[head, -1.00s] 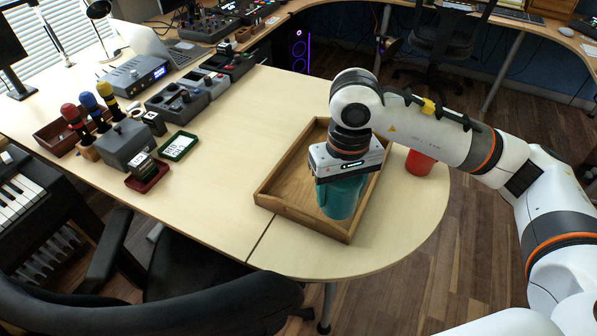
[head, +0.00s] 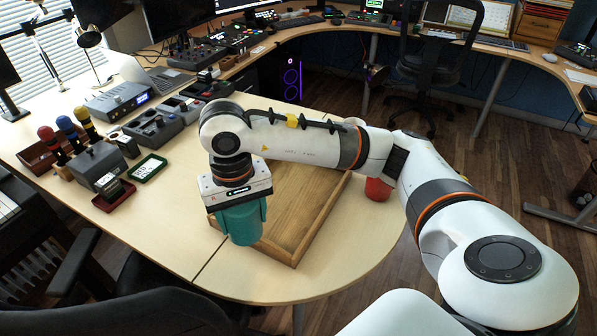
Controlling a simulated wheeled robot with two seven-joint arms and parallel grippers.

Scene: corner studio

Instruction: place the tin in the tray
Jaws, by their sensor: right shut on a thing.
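A teal cylindrical tin (head: 241,224) hangs upright under my right gripper (head: 238,208), which is shut on it. The wooden tray (head: 318,222) lies on the desk behind and to the right of the tin. The tin covers part of the tray's near-left wall. I cannot tell how high the tin's base is above the desk or tray. The bare floor of the tray shows to the right of the tin. My left gripper is not in view.
A red cup (head: 378,188) stands right of the tray, partly behind my right arm. Small dark-red (head: 113,196) and green (head: 147,168) trays and several boxes of gear stand on the left. The desk (head: 185,215) left of the tin is clear.

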